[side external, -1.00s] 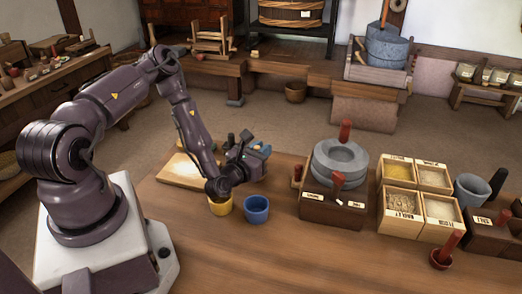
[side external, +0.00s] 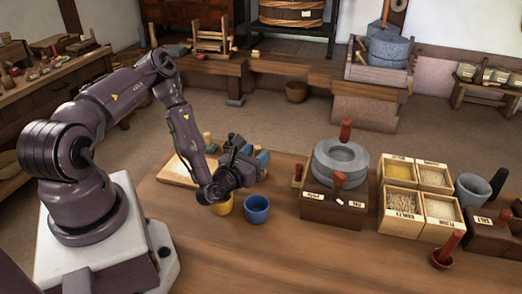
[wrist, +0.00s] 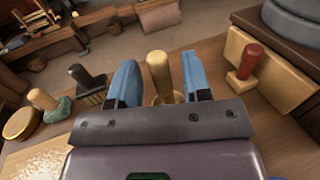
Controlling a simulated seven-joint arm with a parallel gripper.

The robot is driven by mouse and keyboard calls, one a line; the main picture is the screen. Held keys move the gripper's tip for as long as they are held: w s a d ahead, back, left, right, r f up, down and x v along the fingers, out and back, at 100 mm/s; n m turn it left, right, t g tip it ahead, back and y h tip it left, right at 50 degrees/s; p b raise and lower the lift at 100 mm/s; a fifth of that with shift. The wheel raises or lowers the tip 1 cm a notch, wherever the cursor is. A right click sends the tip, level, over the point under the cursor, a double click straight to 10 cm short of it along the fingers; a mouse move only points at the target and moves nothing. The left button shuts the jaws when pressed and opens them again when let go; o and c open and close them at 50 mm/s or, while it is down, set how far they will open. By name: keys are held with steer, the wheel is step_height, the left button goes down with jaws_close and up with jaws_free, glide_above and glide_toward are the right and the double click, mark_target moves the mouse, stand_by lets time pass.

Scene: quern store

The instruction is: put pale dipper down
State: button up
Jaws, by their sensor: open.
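The pale dipper (wrist: 158,72) shows in the wrist view as a pale wooden handle, with a round pale part below it mostly hidden by my gripper's front edge. My gripper (wrist: 157,62) is open, with one blue finger on each side of the handle and a visible gap at both sides. In the side external view my gripper (side external: 251,152) is low over the table's back edge, just behind the two cups. I cannot make out the dipper there. What the dipper's lower end rests on is hidden.
A yellow cup (side external: 222,206) and a blue cup (side external: 256,209) stand in front of my gripper. A black-handled brush (wrist: 88,80) and a pale-handled green tool (wrist: 46,102) are left of the dipper. A red-handled tool (wrist: 247,64) is to the right.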

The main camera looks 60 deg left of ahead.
steer(key=w+d+r+m+g+h, duration=0.1)
steer(key=d+r+m+g+h, duration=0.25)
steer(key=r+m, duration=0.65)
steer(key=w+d+r+m+g+h, duration=0.15)
steer(key=d+r+m+h, duration=0.3)
steer(key=m, duration=1.15)
steer(key=s+d+r+m+g, duration=0.2)
steer(key=s+r+m, duration=0.5)
steer(key=s, duration=0.3)
steer(key=s+d+r+m+g, duration=0.2)
steer(key=s+r+m+g, duration=0.1)
steer(key=s+r+m, duration=0.4)
steer(key=s+m, duration=0.1)
steer(key=s, duration=0.2)
steer(key=shift+s+d+r, duration=0.25)
steer(key=shift+d+r, duration=0.05)
steer(key=shift+r, duration=0.05)
